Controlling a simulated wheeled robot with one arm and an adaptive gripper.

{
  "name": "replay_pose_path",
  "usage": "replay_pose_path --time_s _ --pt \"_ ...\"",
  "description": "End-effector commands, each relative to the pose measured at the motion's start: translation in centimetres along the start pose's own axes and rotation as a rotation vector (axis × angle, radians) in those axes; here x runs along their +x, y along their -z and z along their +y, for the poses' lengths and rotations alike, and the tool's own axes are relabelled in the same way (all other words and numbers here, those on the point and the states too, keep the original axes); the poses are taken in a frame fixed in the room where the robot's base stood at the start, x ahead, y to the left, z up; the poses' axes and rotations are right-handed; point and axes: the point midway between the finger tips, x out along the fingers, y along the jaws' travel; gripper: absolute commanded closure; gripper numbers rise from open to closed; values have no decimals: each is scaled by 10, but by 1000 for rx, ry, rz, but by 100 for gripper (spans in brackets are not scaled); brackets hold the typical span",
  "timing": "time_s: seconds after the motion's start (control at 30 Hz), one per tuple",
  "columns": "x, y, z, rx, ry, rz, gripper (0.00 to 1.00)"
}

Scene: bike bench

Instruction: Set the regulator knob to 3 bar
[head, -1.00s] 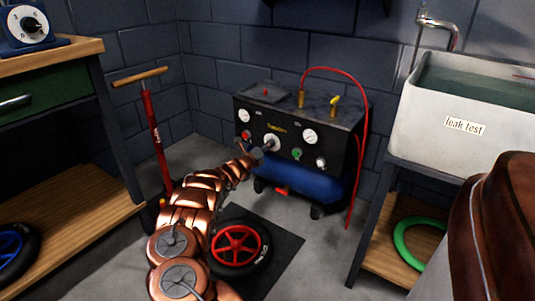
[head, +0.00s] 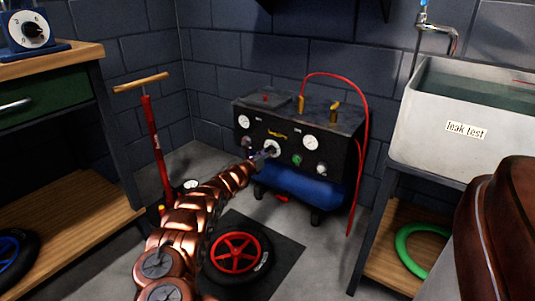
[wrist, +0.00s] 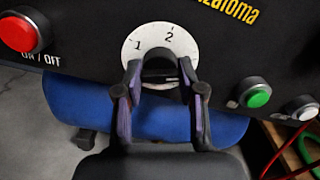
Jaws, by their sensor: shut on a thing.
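The regulator's white dial (wrist: 158,40) sits on the black compressor panel. The numbers 1 and 2 show along its upper part; the rest is hidden by the fingers and knob. The dark regulator knob (wrist: 160,70) is at its centre, between my fingertips. My gripper (wrist: 161,76) is shut on the knob from the front, one finger on each side. I cannot make out which number the knob points to. In the head view, my gripper (head: 266,153) reaches the dial (head: 273,147) on the front of the compressor (head: 310,117).
A red ON/OFF button (wrist: 20,33) lies left of the dial; a green button (wrist: 258,95) and a white-faced control (wrist: 302,108) lie right. The blue tank (wrist: 180,118) is below. A red-rimmed wheel (head: 240,252) lies on the floor beside my arm.

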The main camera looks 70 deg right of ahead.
Motion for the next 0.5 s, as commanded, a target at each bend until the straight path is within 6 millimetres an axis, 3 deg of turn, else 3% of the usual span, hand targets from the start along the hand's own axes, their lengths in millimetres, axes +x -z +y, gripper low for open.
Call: replay_pose_path --time_s 0.37,0.4,0.5 --pt "0 -1 0 3 0 -1 96" --pt "0 -1 0 3 0 -1 59" --pt "0 0 0 3 0 -1 49"
